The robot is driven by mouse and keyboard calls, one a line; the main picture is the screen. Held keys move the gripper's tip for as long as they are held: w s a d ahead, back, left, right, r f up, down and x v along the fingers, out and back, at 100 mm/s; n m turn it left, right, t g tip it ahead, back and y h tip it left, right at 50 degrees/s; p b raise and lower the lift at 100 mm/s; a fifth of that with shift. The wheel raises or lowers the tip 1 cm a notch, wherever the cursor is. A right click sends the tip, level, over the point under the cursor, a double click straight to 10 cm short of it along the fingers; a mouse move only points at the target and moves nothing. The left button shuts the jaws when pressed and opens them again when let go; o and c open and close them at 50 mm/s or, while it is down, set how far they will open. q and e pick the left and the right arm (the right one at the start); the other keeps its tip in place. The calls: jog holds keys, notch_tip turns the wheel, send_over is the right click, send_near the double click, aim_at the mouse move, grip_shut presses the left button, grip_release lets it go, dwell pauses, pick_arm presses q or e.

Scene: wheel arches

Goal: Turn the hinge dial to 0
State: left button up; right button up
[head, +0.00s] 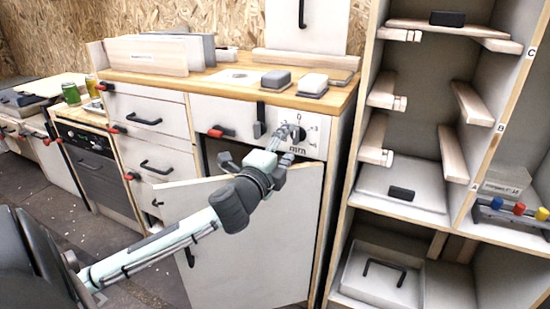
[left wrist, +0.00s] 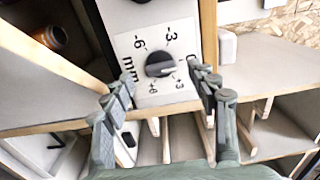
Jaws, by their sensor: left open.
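The hinge dial is a round black knob (head: 299,133) on a white plate at the top right of the cabinet front. In the left wrist view the dial knob (left wrist: 160,65) sits inside a ring of marks: -6, -3, 0, +3, +6 and "mm". Its bar lies roughly sideways there; I cannot tell which end is the pointer. My left gripper (head: 287,134) is in front of the plate, close to the dial. In the left wrist view its open fingers (left wrist: 163,80) stand to either side below the knob, with nothing between them. My right gripper is not in view.
A cabinet door (head: 255,235) stands ajar below the dial. A black handle (head: 260,115) is just left of the plate. The wooden worktop (head: 225,88) above holds small blocks. An open shelf unit (head: 345,225) stands close on the right.

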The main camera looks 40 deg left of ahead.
pick_arm(q)
jog(key=v, duration=0.8)
jog(key=shift+s, duration=0.3)
jog(key=shift+d, duration=0.1)
